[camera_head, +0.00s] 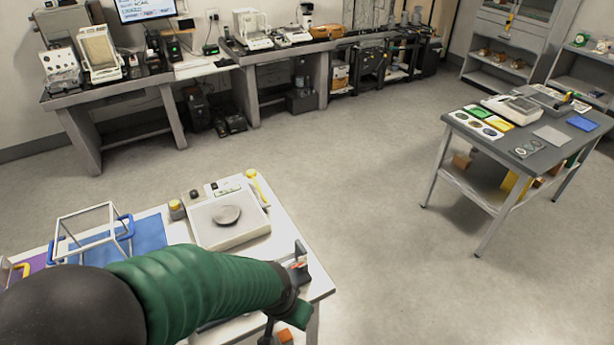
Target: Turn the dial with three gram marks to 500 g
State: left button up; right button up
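A white scale (213,236) with a round grey pan (228,214) stands on the near white table. A small dark knob-like part (195,195) shows at its back left corner, and a small display (228,189) at its back. I cannot make out a dial with three gram marks; my arm hides part of the table. My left arm, in a green sleeve, crosses the near table from the left. My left gripper (300,268) is at the table's right edge, to the lower right of the scale. Its fingers are too small and hidden to read. My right gripper is not in view.
A clear-framed box (92,232) stands on a blue mat (150,231) left of the scale. A yellow-topped item (176,208) and a yellow tool (257,187) are beside the scale. An orange block (285,337) is low by my wrist. Open floor lies right, before another table (490,143).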

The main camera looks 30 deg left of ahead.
aim_at(194, 194)
jog(key=i+l+z, duration=0.6)
jog(key=i, duration=0.25)
jog(key=i+l+z, duration=0.2)
jog(key=i+z, duration=0.15)
jog(key=i+u, duration=0.85)
jog(key=i+l+u, duration=0.15)
jog(key=u, duration=0.25)
jog(key=i+j+u, duration=0.2)
jog(key=u, duration=0.3)
jog(key=i+j+u, duration=0.1)
jog(key=i+u, duration=0.2)
jog(key=u, duration=0.15)
jog(key=i+u, duration=0.25)
jog(key=u, duration=0.25)
jog(key=i+l+u, duration=0.1)
jog(key=i+u, duration=0.15)
jog(key=u, duration=0.2)
jog(key=i+l+u, duration=0.2)
jog(key=u, duration=0.3)
jog(key=i+l+u, duration=0.25)
jog(key=u, duration=0.2)
jog(key=i+u, duration=0.15)
jog(key=u, duration=0.3)
jog(key=i+u, duration=0.15)
jog(key=u, duration=0.35)
jog(key=i+l+u, duration=0.15)
jog(key=u, duration=0.3)
jog(key=i+l+u, duration=0.15)
jog(key=u, duration=0.35)
